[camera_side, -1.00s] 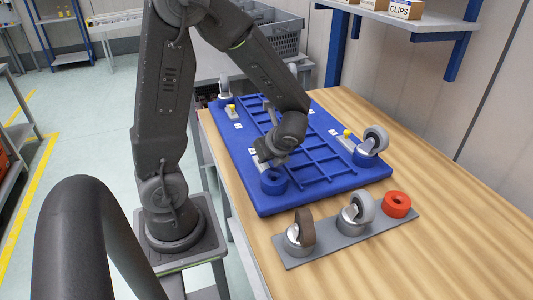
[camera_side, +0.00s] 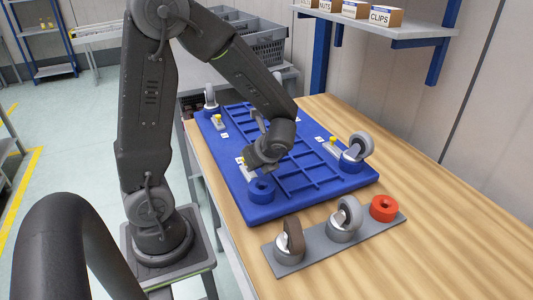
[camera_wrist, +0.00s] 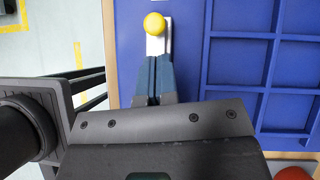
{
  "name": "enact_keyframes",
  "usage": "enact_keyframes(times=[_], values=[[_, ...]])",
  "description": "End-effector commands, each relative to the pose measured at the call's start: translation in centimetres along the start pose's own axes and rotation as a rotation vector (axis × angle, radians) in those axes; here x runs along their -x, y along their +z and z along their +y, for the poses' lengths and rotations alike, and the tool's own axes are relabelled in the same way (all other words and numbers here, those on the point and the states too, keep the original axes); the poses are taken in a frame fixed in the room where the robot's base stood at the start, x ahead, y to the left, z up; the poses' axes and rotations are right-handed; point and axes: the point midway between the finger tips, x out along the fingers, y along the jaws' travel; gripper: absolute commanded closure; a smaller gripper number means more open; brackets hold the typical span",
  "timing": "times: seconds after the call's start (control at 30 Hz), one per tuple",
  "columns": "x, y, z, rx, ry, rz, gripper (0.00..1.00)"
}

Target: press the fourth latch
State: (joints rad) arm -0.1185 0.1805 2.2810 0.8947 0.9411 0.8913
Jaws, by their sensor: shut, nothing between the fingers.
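A blue ribbed tote base (camera_side: 300,200) lies on the bench. Yellow-knobbed latches sit near its corners: one at the far left (camera_side: 219,119), one at the right (camera_side: 333,140). The latch at the near left (camera_side: 240,161) is partly hidden by my gripper (camera_side: 250,164) in the side view. In the wrist view, this latch's round yellow knob (camera_wrist: 155,23) stands on a pale plate, just beyond the fingertips of my gripper (camera_wrist: 158,62). The fingers are shut together and empty. Whether they touch the latch plate cannot be told. The far right corner is hidden behind my arm.
A blue ring socket (camera_side: 261,191) is just in front of my gripper. Grey casters stand at the right corner (camera_side: 357,150) and far left (camera_side: 211,98). A grey strip (camera_side: 285,266) holds two casters and a red ring (camera_side: 384,208). The bench's right side is clear.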

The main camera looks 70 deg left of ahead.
Motion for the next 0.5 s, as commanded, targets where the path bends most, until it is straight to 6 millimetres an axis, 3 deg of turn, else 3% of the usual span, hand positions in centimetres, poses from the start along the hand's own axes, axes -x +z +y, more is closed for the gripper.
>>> enact_keyframes(times=[0.07, 0.3, 0.5], values=[[1.6, -1.1, -0.1, -0.004, -0.008, 0.001, 1.00], [7.1, -0.9, -0.1, 0.001, -0.007, 0.002, 1.00], [10.1, -0.9, -0.1, 0.001, -0.004, 0.001, 1.00]])
